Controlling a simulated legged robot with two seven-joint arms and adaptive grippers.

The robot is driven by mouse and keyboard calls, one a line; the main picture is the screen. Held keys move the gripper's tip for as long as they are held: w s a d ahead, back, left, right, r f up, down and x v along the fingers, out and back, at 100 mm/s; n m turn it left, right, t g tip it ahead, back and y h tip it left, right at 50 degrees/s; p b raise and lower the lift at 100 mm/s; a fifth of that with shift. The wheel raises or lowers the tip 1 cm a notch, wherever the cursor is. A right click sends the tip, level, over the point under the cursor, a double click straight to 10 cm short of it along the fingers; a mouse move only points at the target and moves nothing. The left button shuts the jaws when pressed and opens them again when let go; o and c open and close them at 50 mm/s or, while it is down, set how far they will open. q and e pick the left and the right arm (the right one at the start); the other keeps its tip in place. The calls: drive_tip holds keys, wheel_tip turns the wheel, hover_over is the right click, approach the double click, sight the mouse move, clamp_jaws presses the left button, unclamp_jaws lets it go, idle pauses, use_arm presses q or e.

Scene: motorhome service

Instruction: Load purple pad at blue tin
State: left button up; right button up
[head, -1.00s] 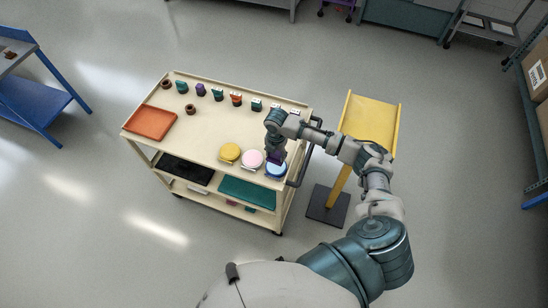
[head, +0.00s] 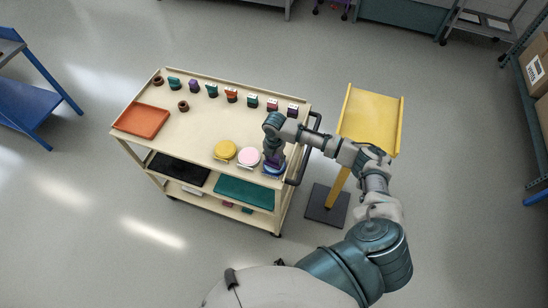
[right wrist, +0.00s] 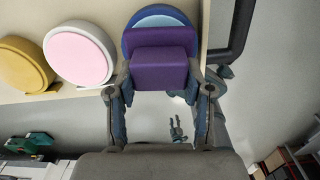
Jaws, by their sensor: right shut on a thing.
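My right gripper (head: 273,157) is over the front right corner of the cart top, at the blue tin (head: 271,171). In the right wrist view the gripper (right wrist: 159,88) is shut on the purple pad (right wrist: 158,60), a block with a finger on either side. The blue tin (right wrist: 160,14) shows directly behind the pad, its pale blue face partly covered by it. The pad overlaps the tin's edge in that view; I cannot tell whether they touch. My left gripper is not in view.
A pink-white tin (head: 248,156) and a yellow tin (head: 225,150) stand left of the blue one. Several coloured pieces line the cart's back edge, with an orange tray (head: 142,120) at left. A dark handle (head: 305,158) and a yellow stand (head: 371,118) are at right.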

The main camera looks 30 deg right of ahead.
drive_tip(key=shift+a, duration=0.15)
drive_tip(key=shift+f, duration=0.4)
idle(0.8)
drive_tip(key=shift+s+f, duration=0.1)
idle(1.8)
drive_tip(key=shift+p, duration=0.3)
wheel_tip(320, 180, up, 5)
drive_tip(key=p, duration=0.5)
drive_tip(key=shift+p, duration=0.3)
drive_tip(key=shift+r, duration=1.05)
